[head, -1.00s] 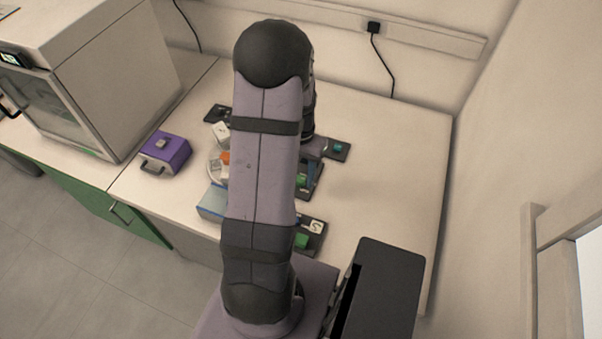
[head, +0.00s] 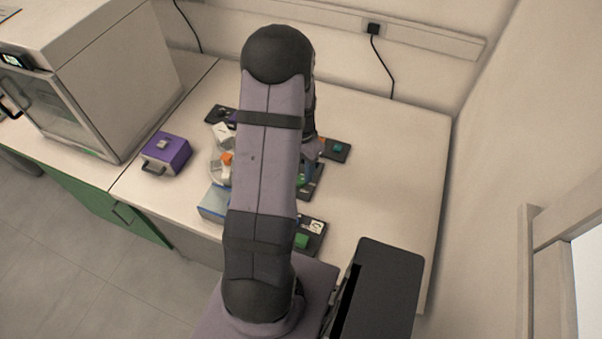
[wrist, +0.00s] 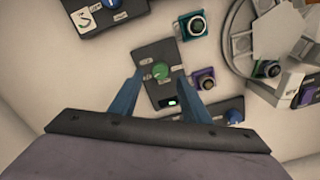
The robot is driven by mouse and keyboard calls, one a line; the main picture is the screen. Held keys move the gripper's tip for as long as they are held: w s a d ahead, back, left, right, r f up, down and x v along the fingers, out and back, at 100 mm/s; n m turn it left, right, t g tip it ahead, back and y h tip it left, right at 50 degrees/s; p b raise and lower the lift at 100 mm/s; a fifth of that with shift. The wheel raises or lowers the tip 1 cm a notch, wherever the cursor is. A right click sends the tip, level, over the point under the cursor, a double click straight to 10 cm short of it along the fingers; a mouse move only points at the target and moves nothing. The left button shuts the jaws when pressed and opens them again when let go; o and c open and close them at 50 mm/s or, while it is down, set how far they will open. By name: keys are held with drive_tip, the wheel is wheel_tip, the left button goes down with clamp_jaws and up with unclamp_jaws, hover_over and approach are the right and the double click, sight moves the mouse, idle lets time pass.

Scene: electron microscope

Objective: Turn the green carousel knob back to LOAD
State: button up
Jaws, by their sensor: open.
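The green carousel knob (wrist: 160,70) is on a dark control box (wrist: 152,52) in the wrist view, with small pale labels too small to read. A light pointer mark shows on the knob, but which label it points at I cannot tell. My gripper (wrist: 162,84) is open, its two blue fingers on either side of the box, slightly nearer the camera than the knob. They do not visibly touch the knob. In the head view my arm hides most of this; the box's dark edge (head: 316,182) shows beside it.
Round-lensed teal (wrist: 192,26) and purple (wrist: 204,80) units stand right of the box. A round carousel (wrist: 240,45) lies further right. Another dark panel (wrist: 108,10) is at the upper left. In the head view, a purple box (head: 166,154) stands left; the right of the table is clear.

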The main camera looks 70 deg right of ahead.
drive_tip(key=shift+f+p, duration=0.35)
drive_tip(key=shift+f, duration=1.65)
drive_tip(key=shift+c, duration=0.3)
drive_tip(key=c, duration=1)
